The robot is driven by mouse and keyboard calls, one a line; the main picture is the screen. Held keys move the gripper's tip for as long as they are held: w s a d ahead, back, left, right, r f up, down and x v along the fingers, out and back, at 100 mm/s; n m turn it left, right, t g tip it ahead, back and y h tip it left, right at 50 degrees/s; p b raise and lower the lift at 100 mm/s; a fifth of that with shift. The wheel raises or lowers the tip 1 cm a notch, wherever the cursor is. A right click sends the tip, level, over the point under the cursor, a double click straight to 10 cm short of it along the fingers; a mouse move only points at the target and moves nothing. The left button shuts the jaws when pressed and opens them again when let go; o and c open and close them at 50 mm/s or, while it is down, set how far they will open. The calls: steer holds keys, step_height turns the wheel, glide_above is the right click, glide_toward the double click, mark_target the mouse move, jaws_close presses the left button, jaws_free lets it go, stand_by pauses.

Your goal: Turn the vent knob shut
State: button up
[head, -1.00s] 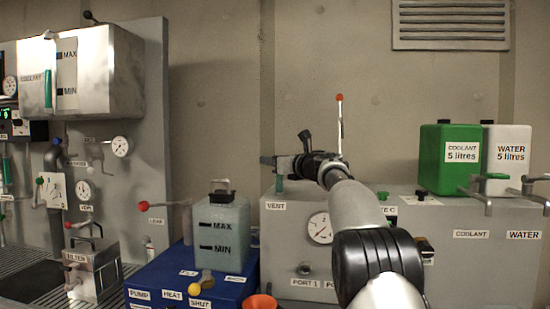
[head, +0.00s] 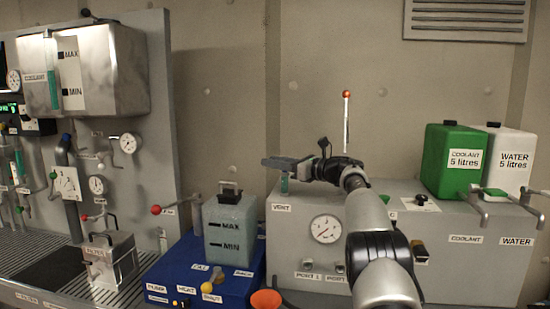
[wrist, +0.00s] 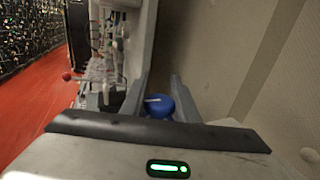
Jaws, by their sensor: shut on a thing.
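The vent knob is a blue round knob (wrist: 158,106) with a white line on its top, seen between my two fingers in the wrist view. In the head view my gripper (head: 274,162) covers the knob, and only a short teal stem (head: 284,185) shows just below the fingers. The VENT label (head: 281,208) is on the front face of the grey cabinet (head: 385,262), under that stem. My gripper also shows in the wrist view (wrist: 160,88), with one finger on each side of the knob, shut on it. My arm reaches in from the right over the cabinet.
A round gauge (head: 325,229) is on the cabinet front. A green coolant can (head: 452,160) and a white water can (head: 511,165) stand at the right on top. A grey-green tank (head: 228,235) on a blue box stands to the left. A red-tipped rod (head: 346,120) rises behind my wrist.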

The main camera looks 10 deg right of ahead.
steer(key=shift+c, duration=0.2)
steer(key=o, duration=1)
steer(key=b+v, duration=0.4)
steer(key=v, duration=1.3)
steer(key=shift+d+b, duration=0.2)
steer(key=shift+b, duration=0.15)
steer(key=shift+s, duration=0.1)
